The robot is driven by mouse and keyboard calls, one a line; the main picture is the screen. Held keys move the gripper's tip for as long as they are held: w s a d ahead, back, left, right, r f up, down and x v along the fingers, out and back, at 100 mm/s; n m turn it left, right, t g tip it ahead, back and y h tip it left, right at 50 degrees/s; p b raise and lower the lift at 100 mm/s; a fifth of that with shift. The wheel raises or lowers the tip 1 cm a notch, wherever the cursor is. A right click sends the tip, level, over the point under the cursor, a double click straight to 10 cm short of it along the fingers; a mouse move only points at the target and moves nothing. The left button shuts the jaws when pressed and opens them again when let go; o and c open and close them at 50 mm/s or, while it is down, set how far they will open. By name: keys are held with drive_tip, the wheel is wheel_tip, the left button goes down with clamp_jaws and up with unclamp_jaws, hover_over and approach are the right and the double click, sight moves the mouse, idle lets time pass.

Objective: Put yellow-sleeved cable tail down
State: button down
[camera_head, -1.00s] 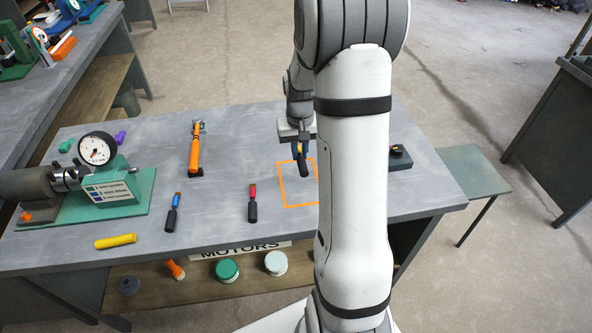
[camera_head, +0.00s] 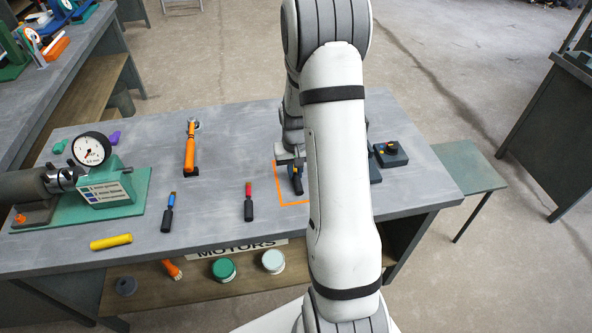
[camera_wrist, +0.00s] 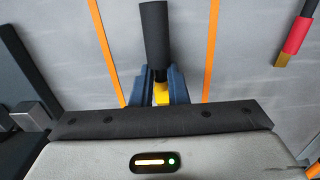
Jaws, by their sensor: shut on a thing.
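The yellow-sleeved cable tail (camera_wrist: 155,42) has a black body and a yellow sleeve at its near end. My gripper (camera_wrist: 159,88) is shut on it, with blue fingers around the yellow sleeve. In the head view the cable tail (camera_head: 297,187) is at my gripper (camera_head: 296,172), inside the orange outlined square (camera_head: 277,190) on the grey table. In the wrist view it lies between two orange lines (camera_wrist: 208,50). I cannot tell whether it touches the table. My arm hides the square's right part.
A red-sleeved cable tail (camera_head: 248,203) and a blue-sleeved one (camera_head: 168,213) lie to the left on the table (camera_head: 225,150). A dark block (camera_head: 391,154) stands right of my arm. An orange tool (camera_head: 190,150), a yellow cylinder (camera_head: 111,242) and a dial gauge (camera_head: 91,149) are further left.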

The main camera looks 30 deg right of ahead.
sight(295, 175)
drive_tip(key=c, duration=1.4)
unclamp_jaws()
drive_tip(key=shift+c, duration=0.2)
wheel_tip(295, 175, up, 12)
drive_tip(key=s+a+r+n+t, duration=0.1)
drive_tip(key=s+a+r, duration=0.4)
drive_tip(key=s+a, duration=0.2)
drive_tip(key=s+a+r+n+t, duration=0.1)
drive_tip(key=s+a+r, duration=0.4)
drive_tip(key=s, duration=0.7)
drive_tip(key=shift+s+a+r+n+t+p, duration=0.35)
drive_tip(key=shift+a+n, duration=0.25)
drive_tip(key=shift+a, duration=0.5)
drive_tip(key=shift+r, duration=0.15)
drive_tip(key=shift+r, duration=0.15)
